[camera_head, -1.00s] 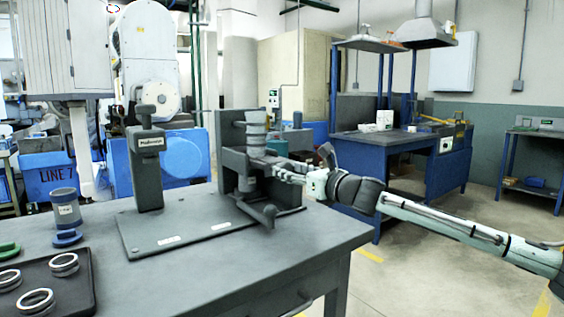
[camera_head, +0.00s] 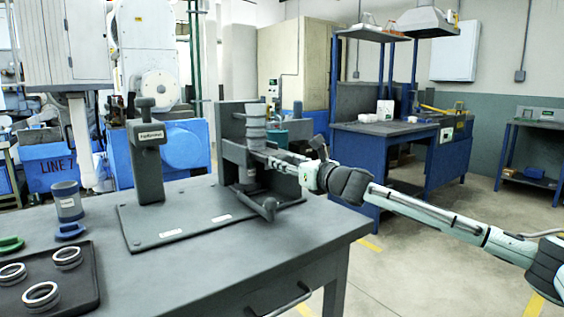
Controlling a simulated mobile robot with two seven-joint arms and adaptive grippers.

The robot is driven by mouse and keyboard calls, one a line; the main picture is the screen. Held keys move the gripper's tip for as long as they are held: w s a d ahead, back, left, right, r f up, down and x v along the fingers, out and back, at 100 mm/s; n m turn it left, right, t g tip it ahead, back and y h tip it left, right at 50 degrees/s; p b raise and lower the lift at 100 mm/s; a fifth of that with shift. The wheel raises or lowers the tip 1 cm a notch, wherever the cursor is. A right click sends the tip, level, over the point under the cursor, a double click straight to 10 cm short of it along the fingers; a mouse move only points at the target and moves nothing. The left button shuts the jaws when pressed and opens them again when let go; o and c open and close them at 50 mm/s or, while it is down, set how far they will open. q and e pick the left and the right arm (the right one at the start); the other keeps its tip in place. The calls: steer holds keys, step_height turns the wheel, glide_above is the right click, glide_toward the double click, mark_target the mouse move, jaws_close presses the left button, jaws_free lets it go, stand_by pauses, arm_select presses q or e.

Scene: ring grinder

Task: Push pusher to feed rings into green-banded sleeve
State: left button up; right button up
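The ring machine stands on a dark base plate (camera_head: 185,228) on the table. At its right end is an upright dark fixture (camera_head: 230,130) with a stack of grey rings or a ribbed sleeve (camera_head: 256,125) standing in it. A dark bar with a rounded knob (camera_head: 268,208) juts toward me below; I cannot tell whether it is the pusher. My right gripper (camera_head: 264,157) reaches in from the right, its fingertips against or just beside the fixture below the stack. Its finger gap is too small to read. I see no green band on the machine. My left gripper is out of view.
A dark post with a label (camera_head: 147,165) stands at the plate's left. A grey cup (camera_head: 68,203), a blue piece (camera_head: 70,231), a green piece (camera_head: 10,243) and a tray (camera_head: 85,290) with several metal rings are at the left. The table's front middle is clear.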

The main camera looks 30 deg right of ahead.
mark_target(272, 153)
steer(key=c, duration=0.6)
steer(key=shift+w+a+r, duration=0.1)
steer(key=shift+w, duration=1.1)
steer(key=shift+c, duration=0.4)
steer(key=shift+w+a, duration=0.1)
steer(key=shift+w, duration=2)
steer(key=shift+s, duration=0.1)
steer(key=shift+s+d+b, duration=0.15)
steer(key=shift+s+b, duration=0.25)
steer(key=shift+s, duration=1.2)
steer(key=shift+s+d+b, duration=0.1)
steer(key=shift+s+b, duration=0.3)
steer(key=shift+s, duration=1.15)
steer(key=shift+f, duration=0.2)
steer(key=o, duration=1.1)
